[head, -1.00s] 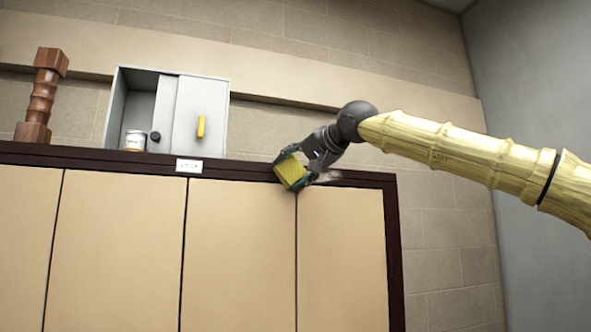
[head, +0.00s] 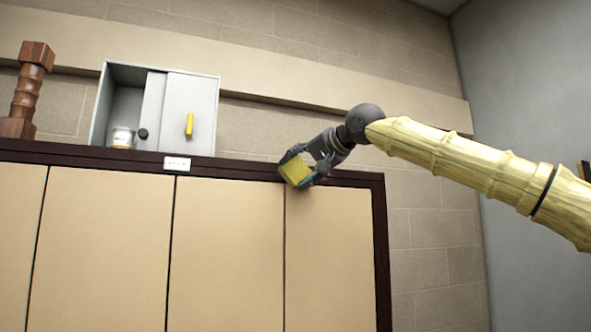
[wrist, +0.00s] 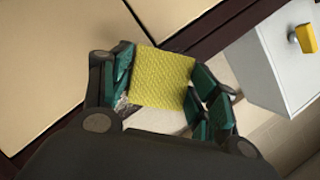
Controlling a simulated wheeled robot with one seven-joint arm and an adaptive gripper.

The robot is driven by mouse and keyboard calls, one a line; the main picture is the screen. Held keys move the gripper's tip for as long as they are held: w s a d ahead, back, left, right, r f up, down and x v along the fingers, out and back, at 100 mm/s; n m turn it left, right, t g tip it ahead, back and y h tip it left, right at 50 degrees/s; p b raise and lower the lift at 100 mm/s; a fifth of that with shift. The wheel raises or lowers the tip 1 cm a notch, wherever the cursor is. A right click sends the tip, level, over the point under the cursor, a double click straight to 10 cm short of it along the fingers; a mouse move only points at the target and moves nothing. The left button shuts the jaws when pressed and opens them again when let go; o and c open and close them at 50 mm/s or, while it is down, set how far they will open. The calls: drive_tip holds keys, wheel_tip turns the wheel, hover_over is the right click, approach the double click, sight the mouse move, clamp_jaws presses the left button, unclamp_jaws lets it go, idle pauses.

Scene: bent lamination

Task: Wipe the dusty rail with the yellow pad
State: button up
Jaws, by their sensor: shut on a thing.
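My gripper (head: 299,168) is shut on the yellow pad (head: 296,173), in front of the dark brown rail (head: 235,168) along the cabinet's top edge, toward its right end. In the wrist view the textured pad (wrist: 163,78) sits between the teal-lined fingers, with the rail (wrist: 212,38) running diagonally behind it. A pale speckled patch, perhaps dust, shows beside the left finger in the wrist view. In the head view no dust shows; the gripper covers part of the rail. I cannot tell whether the pad touches the rail.
A grey box (head: 205,105) with a sliding door and yellow handle (head: 189,124) stands on the cabinet, a small can (head: 122,137) in its open side. A carved wooden post (head: 27,90) stands far left. A white label (head: 177,163) is on the rail. The rail right of the gripper is clear.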

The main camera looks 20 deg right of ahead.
drive_tip(key=shift+w+d+f, duration=0.1)
drive_tip(key=shift+w+d, duration=0.05)
drive_tip(key=shift+d, duration=2.2)
drive_tip(key=shift+w+d, duration=0.1)
drive_tip(key=shift+d, duration=2.25)
drive_tip(key=shift+d, duration=0.1)
drive_tip(key=shift+d, duration=1.5)
drive_tip(key=shift+w, duration=0.1)
drive_tip(key=shift+a, duration=0.15)
drive_tip(key=shift+s+a, duration=0.2)
drive_tip(key=shift+a, duration=4.85)
drive_tip(key=shift+a, duration=0.1)
drive_tip(key=shift+a, duration=1.55)
drive_tip(key=shift+a, duration=0.1)
